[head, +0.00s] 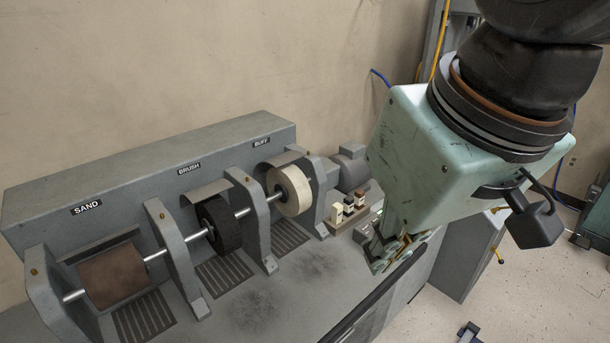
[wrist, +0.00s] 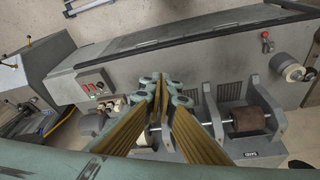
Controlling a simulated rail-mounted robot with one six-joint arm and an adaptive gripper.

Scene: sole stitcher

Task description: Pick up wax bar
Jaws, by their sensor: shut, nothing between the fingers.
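In the head view, several small upright bars stand in a wooden holder (head: 352,222) at the right end of the machine. They include a pale bar (head: 337,213), a dark one in the middle and a brown-topped one (head: 361,200). I cannot tell which of them is the wax bar. My gripper (head: 384,262) points down in front of the holder and to its right, apart from the bars. In the wrist view my gripper (wrist: 161,84) has its fingers together with nothing between them. Small pale shapes beside the fingers may be the bars, but they are partly hidden.
The grey machine carries a brown sanding drum (head: 113,275), a dark brush wheel (head: 219,224) and a pale buffing wheel (head: 290,190), separated by upright brackets. A grey motor (head: 351,170) stands behind the holder. The bench top (head: 262,300) in front of the wheels is clear.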

